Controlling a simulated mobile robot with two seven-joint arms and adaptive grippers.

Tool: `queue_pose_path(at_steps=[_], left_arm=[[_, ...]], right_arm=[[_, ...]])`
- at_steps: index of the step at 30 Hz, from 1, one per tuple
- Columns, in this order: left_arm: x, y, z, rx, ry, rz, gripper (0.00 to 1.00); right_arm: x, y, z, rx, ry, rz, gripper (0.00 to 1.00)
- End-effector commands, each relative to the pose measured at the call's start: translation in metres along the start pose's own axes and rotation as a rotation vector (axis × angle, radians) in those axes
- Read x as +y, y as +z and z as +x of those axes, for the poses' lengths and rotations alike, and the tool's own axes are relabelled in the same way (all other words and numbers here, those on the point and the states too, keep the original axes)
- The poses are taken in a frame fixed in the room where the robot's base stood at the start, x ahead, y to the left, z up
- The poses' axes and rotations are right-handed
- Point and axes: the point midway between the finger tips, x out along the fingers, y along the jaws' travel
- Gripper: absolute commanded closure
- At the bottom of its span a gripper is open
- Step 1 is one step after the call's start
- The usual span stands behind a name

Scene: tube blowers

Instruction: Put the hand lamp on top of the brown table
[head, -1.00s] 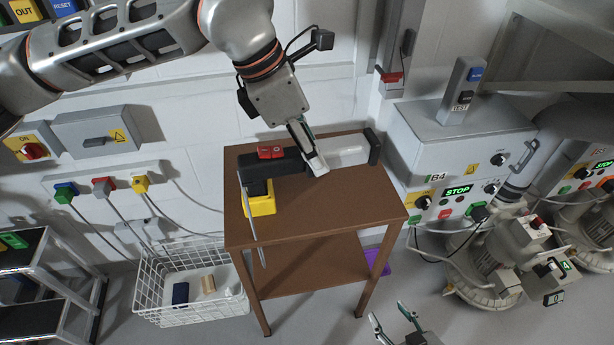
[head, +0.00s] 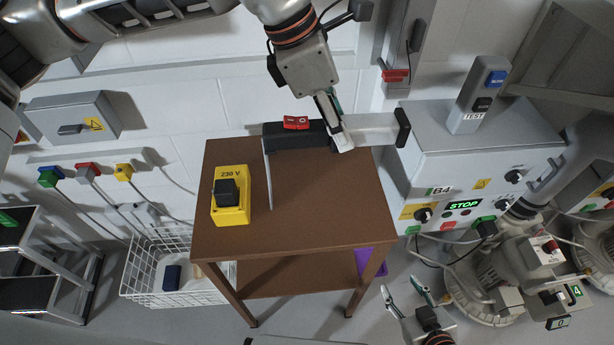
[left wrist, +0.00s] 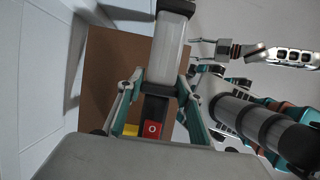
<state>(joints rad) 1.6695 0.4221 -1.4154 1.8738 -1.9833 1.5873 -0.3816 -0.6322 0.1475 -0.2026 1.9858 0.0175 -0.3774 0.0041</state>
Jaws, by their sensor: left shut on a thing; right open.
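The hand lamp, a black body (head: 290,137) with a red switch and a pale tube (head: 370,132) with a black end cap, lies level across the back of the brown table (head: 320,210) in the head view. My left gripper (head: 338,130) is shut on it near the middle, where tube meets body. The tube end reaches past the table's right edge. I cannot tell whether the lamp touches the top. In the left wrist view the lamp tube (left wrist: 167,50) runs between the fingers, with the table (left wrist: 110,70) below. My right gripper (head: 410,295) is open and empty, low beside the table's front right.
A yellow 230 V box (head: 231,205) with a black plug stands on the table's left part. A thin grey piece (head: 268,180) hangs below the lamp's left end. A white wire basket (head: 150,285) is at lower left. A grey B4 cabinet (head: 470,170) stands close on the right.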

Motion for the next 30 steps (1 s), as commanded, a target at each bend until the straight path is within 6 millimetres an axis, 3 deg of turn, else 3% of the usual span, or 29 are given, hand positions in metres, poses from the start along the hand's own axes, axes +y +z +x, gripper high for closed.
queue_pose_path(at_steps=[9,18,30], left_arm=[[-0.001,-0.027,0.064,0.002,-0.006,-0.002,0.96],[-0.001,-0.052,0.125,0.0,-0.003,-0.002,0.96],[-0.001,-0.066,0.157,0.001,-0.003,-0.001,0.96]], right_arm=[[-0.012,0.01,-0.003,-0.016,-0.013,0.015,0.53],[-0.009,0.008,-0.001,-0.011,-0.007,0.011,0.53],[-0.003,0.004,0.001,-0.003,0.0,0.003,0.53]])
